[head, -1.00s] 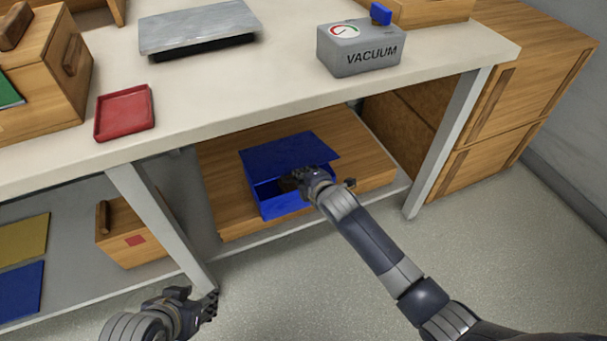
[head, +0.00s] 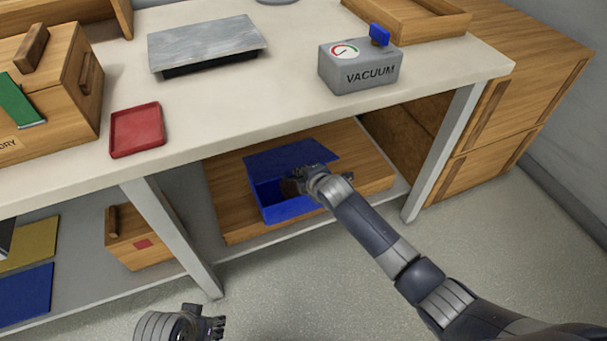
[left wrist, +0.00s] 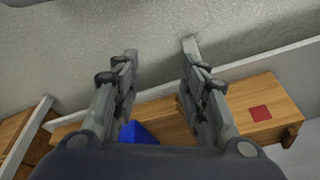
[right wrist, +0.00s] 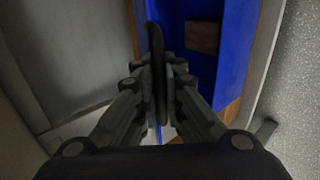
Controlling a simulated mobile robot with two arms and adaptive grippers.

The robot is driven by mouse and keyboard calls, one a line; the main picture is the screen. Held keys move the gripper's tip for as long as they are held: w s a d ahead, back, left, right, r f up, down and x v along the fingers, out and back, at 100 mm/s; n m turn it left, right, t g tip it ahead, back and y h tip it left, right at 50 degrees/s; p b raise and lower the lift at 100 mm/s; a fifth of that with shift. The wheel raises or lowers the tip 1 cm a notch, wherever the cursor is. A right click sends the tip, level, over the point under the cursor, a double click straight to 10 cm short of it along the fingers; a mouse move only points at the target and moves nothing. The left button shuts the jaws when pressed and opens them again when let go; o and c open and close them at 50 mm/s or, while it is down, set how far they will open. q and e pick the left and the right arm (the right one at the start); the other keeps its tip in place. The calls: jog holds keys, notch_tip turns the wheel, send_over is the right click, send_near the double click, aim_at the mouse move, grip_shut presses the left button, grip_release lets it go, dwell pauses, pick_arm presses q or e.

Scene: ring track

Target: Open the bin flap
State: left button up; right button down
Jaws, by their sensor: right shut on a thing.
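The blue bin (head: 287,209) stands on a wooden board on the shelf under the worktop. Its blue flap (head: 289,157) is raised at a slant, with a dark gap between flap and bin body. My right gripper (head: 297,182) is at the flap's front right edge. In the right wrist view its fingers (right wrist: 160,80) are closed on a thin dark upright piece, seen edge-on, which appears to be the flap. The bin's blue inside (right wrist: 233,60) shows beside it, with a brown block (right wrist: 202,38). My left gripper (head: 219,327) is low at the front, open and empty (left wrist: 160,85).
The worktop (head: 240,100) overhangs the bin, and table legs (head: 172,235) (head: 447,150) stand either side. A wooden box (head: 140,238) with a red square is on the shelf to the left. A grey vacuum box (head: 360,70) is above. The floor in front is clear.

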pick_arm(q)
jog(key=s+f+g+p, duration=0.1)
jog(key=s+f+p, duration=0.2)
jog(key=f, duration=1)
jog(key=shift+a+f+p, duration=0.15)
jog(key=shift+f+p, duration=0.05)
jog(key=shift+p, duration=0.2)
pick_arm(e)
jog(key=shift+w+a+r, duration=0.1)
jog(key=shift+w+r, duration=0.25)
jog(key=shift+r, duration=0.3)
jog(key=shift+w+a+r, duration=0.1)
jog(key=shift+w+r, duration=0.3)
jog(key=shift+r, duration=0.2)
jog(key=shift+w+a+r, duration=0.1)
jog(key=shift+w+r, duration=0.25)
jog(key=shift+r, duration=0.3)
jog(key=c, duration=1.7)
grip_release()
jog(key=shift+d, duration=0.1)
jog(key=shift+s, duration=0.1)
jog(key=shift+r, duration=0.1)
jog(key=v, duration=1.2)
